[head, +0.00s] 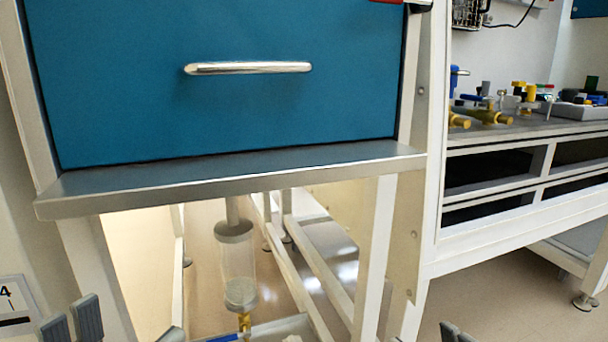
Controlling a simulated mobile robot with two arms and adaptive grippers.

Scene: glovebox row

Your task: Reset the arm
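My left gripper (71,321) shows at the bottom left corner. Two grey ridged finger pieces stand up close together there, and its lower part is cut off by the frame edge. Nothing is seen held between them. My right gripper (457,333) shows only as dark tips at the bottom edge, right of the middle. Its opening is hidden below the frame. Both grippers are low, in front of the blue-fronted cabinet (120,110), and neither visibly touches it. How far each is open cannot be told.
The cabinet has a metal bar handle (248,68) and a protruding grey ledge (240,176). Below it hangs a clear cylinder (238,262) with grey caps. A white-framed bench (500,225) at right carries brass valves (487,117) and coloured fittings. Open floor (505,300) shows at lower right.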

